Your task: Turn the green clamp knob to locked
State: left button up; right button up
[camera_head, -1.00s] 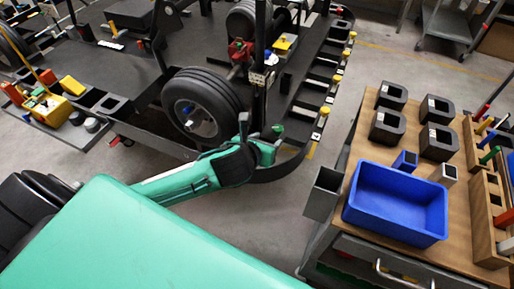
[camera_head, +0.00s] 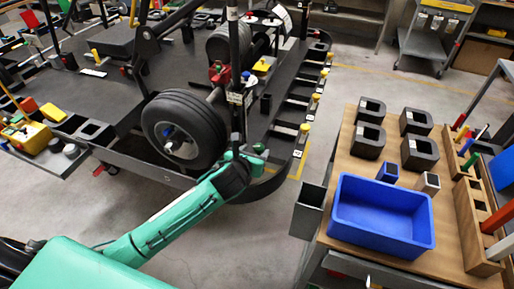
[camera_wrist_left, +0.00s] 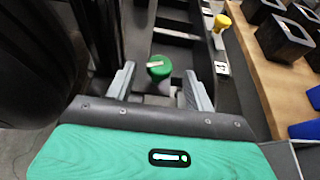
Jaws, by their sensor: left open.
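The green clamp knob (camera_wrist_left: 159,66) shows in the left wrist view as a round green cap with a pale bar across its top. The bar lies roughly left to right in that picture. In the head view the knob (camera_head: 259,148) is a small green spot at the kart's front edge. My left gripper (camera_wrist_left: 160,82) is open, with one grey finger on each side of the knob. I cannot tell whether the fingers touch it. In the head view my left gripper (camera_head: 250,153) is partly hidden by its own wrist. My right gripper is not in view.
A black wheel (camera_head: 185,130) stands close left of my left wrist. Several yellow knobs (camera_head: 305,128) line the kart's right edge. A wooden-topped cart (camera_head: 340,165) with a blue bin (camera_head: 382,240) stands to the right. Bare floor lies between kart and cart.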

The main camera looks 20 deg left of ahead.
pick_arm(q)
jog(key=shift+x, duration=1.4)
jog(key=c, duration=1)
jog(key=shift+o, duration=0.2)
jog(key=shift+r+m+h+p, duration=0.3)
jog(key=shift+h+p, duration=0.1)
jog(key=shift+p, duration=0.2)
jog(key=shift+a+m+h+p, duration=0.15)
jog(key=shift+m+h+p, duration=0.4)
jog(key=shift+p, duration=0.3)
jog(key=shift+w+a+m+h+p, duration=0.1)
jog(key=shift+m+h+p, duration=0.75)
jog(key=shift+h+p, duration=0.15)
jog(key=shift+f+m+g+h+p, duration=0.2)
jog(key=shift+m+g+h+p, duration=0.35)
jog(key=shift+h, duration=0.2)
jog(key=o, duration=1)
jog(key=shift+c, duration=0.2)
